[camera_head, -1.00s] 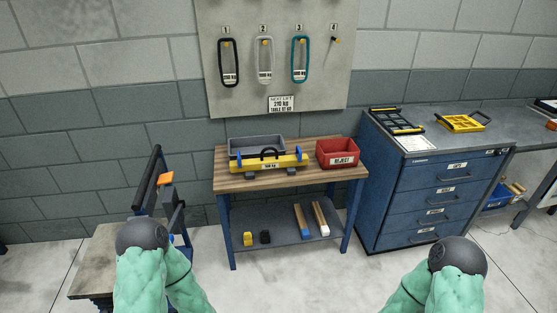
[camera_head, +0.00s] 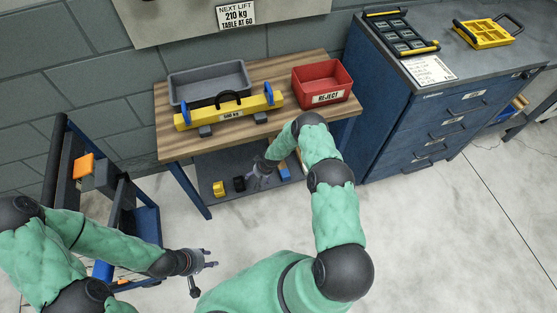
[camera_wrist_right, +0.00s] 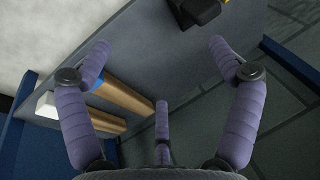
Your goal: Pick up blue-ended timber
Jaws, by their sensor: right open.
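The blue-ended timber lies on the lower shelf of the wooden-topped bench; its blue end (camera_head: 284,173) shows beside my right forearm, which hides much of the rest. In the right wrist view the timber's brown length (camera_wrist_right: 125,96) runs behind my left-hand finger, which partly covers its blue end. My right gripper (camera_head: 259,174) is at the shelf, left of the timber. In the wrist view its fingers (camera_wrist_right: 160,62) are spread and empty, with the timber off to the left. A white-ended timber (camera_wrist_right: 46,106) lies beside it. My left gripper (camera_head: 212,259) is open and empty over the floor.
Yellow (camera_head: 219,188) and black (camera_head: 239,184) blocks sit on the shelf near my right gripper. The bench top (camera_head: 180,145) above carries a grey tray, a yellow lifting beam and a red reject bin (camera_head: 322,82). A blue drawer cabinet (camera_head: 430,125) stands right.

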